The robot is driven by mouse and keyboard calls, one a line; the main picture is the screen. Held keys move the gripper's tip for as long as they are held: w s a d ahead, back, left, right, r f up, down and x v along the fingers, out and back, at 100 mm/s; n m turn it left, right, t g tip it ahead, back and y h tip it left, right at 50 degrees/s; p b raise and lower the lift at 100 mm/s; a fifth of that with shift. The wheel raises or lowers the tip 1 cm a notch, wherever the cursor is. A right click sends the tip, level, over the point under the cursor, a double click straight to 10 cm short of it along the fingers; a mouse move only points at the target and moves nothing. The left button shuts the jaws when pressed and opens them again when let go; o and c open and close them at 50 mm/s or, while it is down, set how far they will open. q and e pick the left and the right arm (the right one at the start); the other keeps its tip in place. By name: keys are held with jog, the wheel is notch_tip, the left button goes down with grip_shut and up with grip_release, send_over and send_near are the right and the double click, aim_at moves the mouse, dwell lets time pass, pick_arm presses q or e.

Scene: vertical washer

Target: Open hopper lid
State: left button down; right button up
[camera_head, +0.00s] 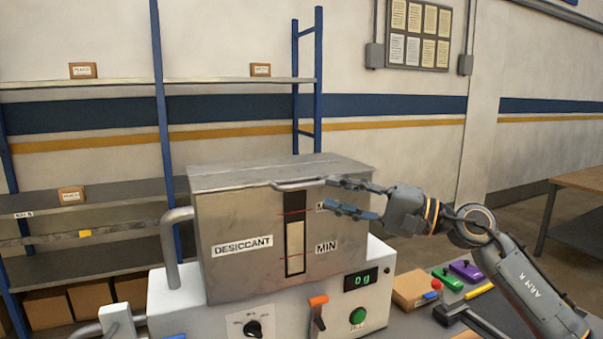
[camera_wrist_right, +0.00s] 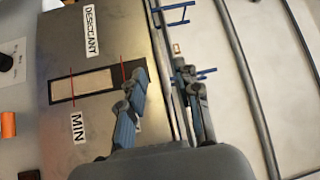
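The hopper (camera_head: 240,270) is a grey metal box labelled DESICCANT with a dark level window and a MIN mark. Its flat lid (camera_head: 270,172) lies closed on top, with a thin handle (camera_head: 300,184) along the front edge. My right gripper (camera_head: 345,196) comes in from the right at the lid's front right corner. Its fingers are apart, the upper one level with the handle and the lower one in front of the hopper's face. In the right wrist view the open fingers (camera_wrist_right: 165,95) lie either side of the lid's edge; contact is unclear. My left gripper is out of view.
The hopper stands on a white machine (camera_head: 285,315) with a green display, a knob and an orange-tipped lever (camera_head: 317,312). A cardboard box (camera_head: 412,290) and coloured items lie at right. A blue-framed shelf (camera_head: 90,205) stands behind. Space above the lid is clear.

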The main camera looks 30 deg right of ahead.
aim_at(306, 187)
jog(key=p+x, duration=0.1)
jog(key=x, duration=0.1)
jog(key=p+x, duration=0.1)
jog(key=x, duration=0.1)
jog(key=p+x, duration=0.2)
jog(key=shift+r, duration=0.3)
jog(key=shift+w+a+f+p, duration=0.15)
jog(key=shift+w+a+p, duration=0.2)
jog(key=shift+w+a, duration=0.2)
grip_shut()
